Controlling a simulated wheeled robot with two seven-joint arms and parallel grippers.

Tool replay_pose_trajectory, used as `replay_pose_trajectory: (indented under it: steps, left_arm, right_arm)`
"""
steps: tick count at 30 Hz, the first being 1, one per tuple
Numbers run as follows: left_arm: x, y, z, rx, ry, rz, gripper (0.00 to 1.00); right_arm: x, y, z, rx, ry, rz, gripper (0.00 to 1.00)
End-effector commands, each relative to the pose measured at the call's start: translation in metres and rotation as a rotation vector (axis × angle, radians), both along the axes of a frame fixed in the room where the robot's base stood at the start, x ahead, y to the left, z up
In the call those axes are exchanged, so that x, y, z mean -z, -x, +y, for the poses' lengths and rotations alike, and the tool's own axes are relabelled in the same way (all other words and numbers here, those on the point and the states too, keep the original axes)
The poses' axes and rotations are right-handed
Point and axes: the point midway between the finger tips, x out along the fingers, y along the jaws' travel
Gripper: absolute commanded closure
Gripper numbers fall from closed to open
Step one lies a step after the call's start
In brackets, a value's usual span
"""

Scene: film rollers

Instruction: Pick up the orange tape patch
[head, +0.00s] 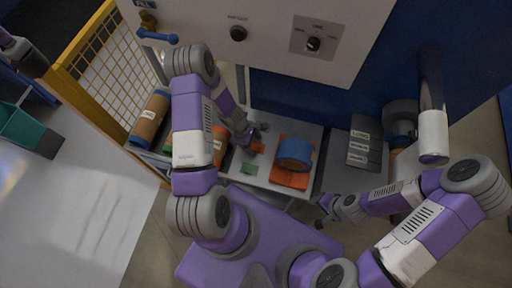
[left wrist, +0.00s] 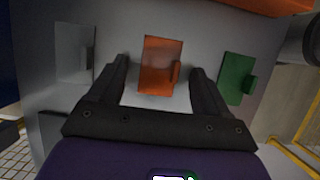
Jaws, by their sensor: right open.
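The orange tape patch (left wrist: 155,62) is a small flat orange rectangle with a raised tab on its right side, lying on a grey surface in the left wrist view. In the head view the orange tape patch (head: 258,148) shows small, partly beside my left gripper (head: 250,131). In the left wrist view my left gripper (left wrist: 159,72) is open, its two dark fingers on either side of the patch, not closed on it. I cannot tell the height between them. My right gripper (head: 325,208) is open and away from the patch, near the table's front right.
A green patch (left wrist: 234,76) and a grey patch (left wrist: 75,52) flank the orange one. Labelled rollers (head: 151,116) lie left. A white control panel (head: 262,55) overhangs the back.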

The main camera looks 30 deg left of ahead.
Motion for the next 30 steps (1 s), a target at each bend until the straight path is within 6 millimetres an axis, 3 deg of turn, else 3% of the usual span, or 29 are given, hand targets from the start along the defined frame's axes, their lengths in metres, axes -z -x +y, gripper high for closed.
replay_pose_trajectory:
  steps: [1,9,20,30]
  left_arm:
    - [0.000,0.000,0.000,0.000,0.000,0.000,0.30]
    - [0.000,0.000,0.000,0.001,0.000,0.000,0.70]
    - [-0.004,0.000,0.000,0.001,-0.001,-0.001,0.71]
    - [-0.067,-0.001,0.000,0.004,-0.002,-0.003,0.71]
  right_arm:
    - [0.000,0.000,0.000,0.000,0.000,0.000,0.57]
    - [0.000,0.000,0.000,0.000,0.000,0.000,0.57]
    - [-0.001,0.000,0.000,0.000,0.000,0.000,0.57]
    - [-0.010,0.000,0.000,0.000,0.000,0.000,0.57]
